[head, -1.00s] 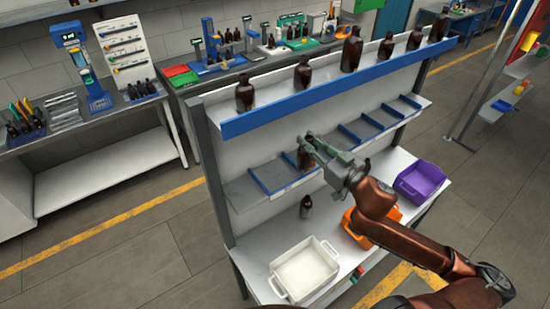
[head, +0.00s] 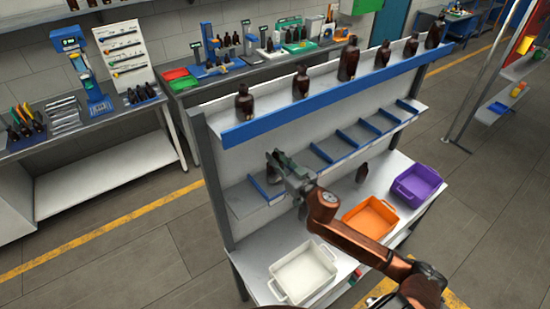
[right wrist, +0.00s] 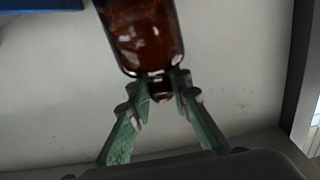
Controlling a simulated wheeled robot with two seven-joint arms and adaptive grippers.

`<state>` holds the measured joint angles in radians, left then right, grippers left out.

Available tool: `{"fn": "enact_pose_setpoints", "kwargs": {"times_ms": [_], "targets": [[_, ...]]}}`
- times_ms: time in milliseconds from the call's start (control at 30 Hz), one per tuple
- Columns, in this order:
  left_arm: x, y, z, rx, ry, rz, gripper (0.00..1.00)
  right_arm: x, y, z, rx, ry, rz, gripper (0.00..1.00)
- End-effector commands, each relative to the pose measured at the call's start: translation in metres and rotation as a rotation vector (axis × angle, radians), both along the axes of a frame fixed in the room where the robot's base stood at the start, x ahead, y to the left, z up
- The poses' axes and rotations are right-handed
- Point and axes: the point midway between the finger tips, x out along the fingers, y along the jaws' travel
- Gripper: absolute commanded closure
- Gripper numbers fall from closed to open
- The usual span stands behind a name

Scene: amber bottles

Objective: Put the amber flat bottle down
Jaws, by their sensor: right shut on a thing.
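The amber flat bottle (right wrist: 145,38) fills the upper middle of the right wrist view, its glossy brown body above and its narrow neck toward my fingers. My right gripper (right wrist: 161,84) is shut on the neck. In the head view my right gripper (head: 282,166) is over the left part of the middle shelf (head: 243,199), by the blue dividers. There the held bottle is mostly hidden by the gripper, and I cannot tell whether it touches the shelf. My left gripper is not in view.
Several brown bottles stand on the blue-edged top shelf (head: 330,105). Below are a white bin (head: 279,290), an orange bin (head: 370,216) and a purple bin (head: 419,181). Another brown bottle (head: 362,173) stands behind the orange bin. Middle-shelf compartments to the right look empty.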

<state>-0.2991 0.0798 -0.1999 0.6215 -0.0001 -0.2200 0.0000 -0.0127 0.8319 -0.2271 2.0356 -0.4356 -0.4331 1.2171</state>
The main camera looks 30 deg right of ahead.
Motion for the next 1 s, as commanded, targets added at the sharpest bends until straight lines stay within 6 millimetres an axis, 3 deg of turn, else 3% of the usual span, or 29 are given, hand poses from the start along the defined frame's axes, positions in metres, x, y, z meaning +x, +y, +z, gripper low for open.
{"fn": "enact_pose_setpoints", "kwargs": {"times_ms": [467, 500, 700, 1000], "targets": [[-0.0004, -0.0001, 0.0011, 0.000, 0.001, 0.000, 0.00, -0.0002, 0.0004, -0.0118, 0.001, -0.003, 0.001, 1.00], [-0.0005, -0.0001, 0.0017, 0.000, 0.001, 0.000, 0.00, -0.0003, 0.0003, -0.0115, 0.001, -0.002, 0.001, 0.79], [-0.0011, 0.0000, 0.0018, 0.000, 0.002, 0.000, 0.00, -0.0003, 0.0001, -0.0111, 0.000, -0.002, 0.001, 0.65], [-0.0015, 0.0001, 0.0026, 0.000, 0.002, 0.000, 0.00, -0.0002, 0.0001, -0.0097, -0.001, -0.002, 0.001, 0.64]]}}
